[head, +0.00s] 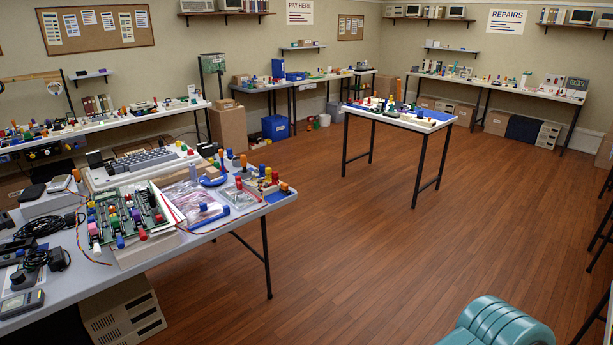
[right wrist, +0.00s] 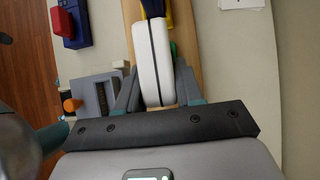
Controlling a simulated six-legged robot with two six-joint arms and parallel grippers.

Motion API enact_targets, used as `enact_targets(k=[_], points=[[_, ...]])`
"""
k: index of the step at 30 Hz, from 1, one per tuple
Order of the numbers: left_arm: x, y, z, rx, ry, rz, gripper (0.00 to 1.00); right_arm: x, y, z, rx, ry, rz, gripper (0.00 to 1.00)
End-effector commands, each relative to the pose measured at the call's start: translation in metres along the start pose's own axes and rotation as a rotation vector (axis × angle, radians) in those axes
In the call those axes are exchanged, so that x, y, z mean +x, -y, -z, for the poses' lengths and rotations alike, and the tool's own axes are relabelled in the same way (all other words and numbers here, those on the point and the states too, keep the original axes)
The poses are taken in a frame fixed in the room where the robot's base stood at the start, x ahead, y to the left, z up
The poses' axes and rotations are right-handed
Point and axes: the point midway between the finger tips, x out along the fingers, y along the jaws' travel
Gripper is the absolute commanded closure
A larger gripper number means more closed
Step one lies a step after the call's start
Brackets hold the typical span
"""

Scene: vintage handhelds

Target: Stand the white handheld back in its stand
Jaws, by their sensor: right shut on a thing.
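The white handheld (right wrist: 145,50) shows edge-on in the right wrist view, a white body with a dark seam along its middle. My right gripper (right wrist: 155,80) is shut on it, one finger on each side. To the left of the gripper is a grey block with a darker recess (right wrist: 89,97); it may be the stand, but I cannot tell for sure. I cannot pick out the handheld or either gripper in the head view. My left gripper is not in view.
In the right wrist view, a blue and red object (right wrist: 70,24) lies at the upper left, an orange peg (right wrist: 72,105) beside the grey block. In the head view, a crowded table (head: 190,235) stands at left, a smaller table (head: 400,119) mid-room, with open wooden floor (head: 340,250) between.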

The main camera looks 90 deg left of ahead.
Motion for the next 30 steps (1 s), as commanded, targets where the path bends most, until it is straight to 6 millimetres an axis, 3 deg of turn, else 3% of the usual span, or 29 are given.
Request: enact_targets(k=[23, 24, 25, 26, 30], points=[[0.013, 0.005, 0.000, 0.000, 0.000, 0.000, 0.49, 0.014, 0.000, 0.009, 0.001, 0.000, 0.000, 1.00], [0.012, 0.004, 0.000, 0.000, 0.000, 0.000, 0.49, 0.013, 0.000, 0.009, 0.000, 0.000, 0.000, 0.51], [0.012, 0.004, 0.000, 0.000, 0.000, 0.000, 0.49, 0.012, 0.000, 0.009, 0.000, 0.000, 0.000, 0.41], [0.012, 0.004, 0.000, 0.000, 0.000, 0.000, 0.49, 0.013, 0.000, 0.009, 0.000, 0.000, 0.000, 0.34], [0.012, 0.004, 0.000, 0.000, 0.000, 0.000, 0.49, 0.013, 0.000, 0.009, 0.000, 0.000, 0.000, 0.34]])
